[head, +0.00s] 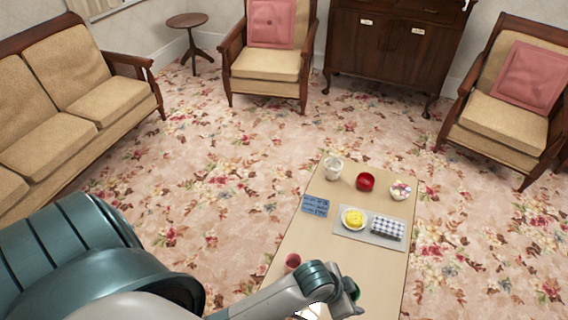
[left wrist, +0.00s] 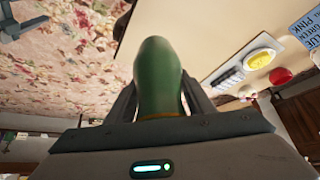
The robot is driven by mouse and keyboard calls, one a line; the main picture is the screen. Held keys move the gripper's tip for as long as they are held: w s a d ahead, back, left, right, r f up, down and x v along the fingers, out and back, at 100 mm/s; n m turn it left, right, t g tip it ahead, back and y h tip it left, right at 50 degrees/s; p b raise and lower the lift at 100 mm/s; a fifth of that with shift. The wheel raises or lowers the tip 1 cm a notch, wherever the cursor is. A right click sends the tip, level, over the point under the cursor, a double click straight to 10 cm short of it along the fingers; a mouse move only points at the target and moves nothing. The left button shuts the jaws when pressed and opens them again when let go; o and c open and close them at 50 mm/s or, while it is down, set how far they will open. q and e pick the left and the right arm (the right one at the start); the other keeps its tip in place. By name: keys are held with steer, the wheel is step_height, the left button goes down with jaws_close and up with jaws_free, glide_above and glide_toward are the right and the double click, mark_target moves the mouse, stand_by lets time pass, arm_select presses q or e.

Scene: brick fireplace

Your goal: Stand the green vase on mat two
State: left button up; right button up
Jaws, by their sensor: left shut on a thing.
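The green vase (left wrist: 158,78) fills the middle of the left wrist view, between the two fingers of my left gripper (left wrist: 160,100), which is shut on it. In the head view my left gripper (head: 350,291) is over the near part of the table, and a bit of green shows at its tip; most of the vase is hidden there. A grey mat (head: 349,232) lies on the table beyond the gripper, but I cannot tell whether it is mat two.

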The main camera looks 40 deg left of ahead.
arm_select(q)
steer(key=w+a+r+n+y, duration=0.2)
steer(key=a+r, duration=0.4)
steer(key=r, duration=0.4)
steer(key=w+a+r+n+t+y, duration=0.1)
steer(key=w+a+r+n, duration=0.4)
steer(key=r, duration=0.5)
steer(key=shift+w+a+r+y, duration=0.3)
steer(key=shift+w+a+y, duration=0.15)
steer(key=shift+a, duration=0.3)
